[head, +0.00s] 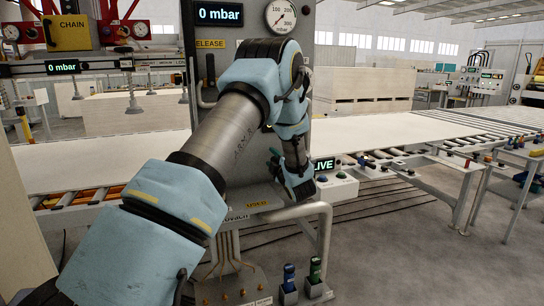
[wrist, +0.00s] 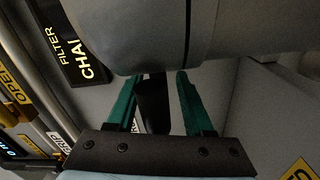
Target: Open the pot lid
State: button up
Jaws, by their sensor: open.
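In the wrist view a large grey cylinder (wrist: 140,35) with a dark ring seam lies across the top. It looks like the pot and its lid, but I cannot tell which side of the seam is the lid. A black rounded bar (wrist: 153,106), perhaps a handle, shows below the cylinder. My gripper (wrist: 154,80) has two green fingers, apart, one on each side of the black bar in the picture. I cannot tell whether they touch it. In the head view my arm hides the pot, and my gripper (head: 299,185) is low in front of the grey panel.
In the head view a gauge (head: 281,16) and a "0 mbar" display (head: 219,13) sit on the panel. A light pipe (head: 322,232) bends below my gripper. A roller conveyor with pale boards (head: 430,127) runs behind. The floor at right (head: 400,250) is clear.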

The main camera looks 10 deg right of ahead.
jog(key=shift+w, duration=0.1)
grip_shut()
dwell(0.4)
jog(key=shift+a+f, duration=0.1)
jog(key=shift+f, duration=0.1)
dwell(0.8)
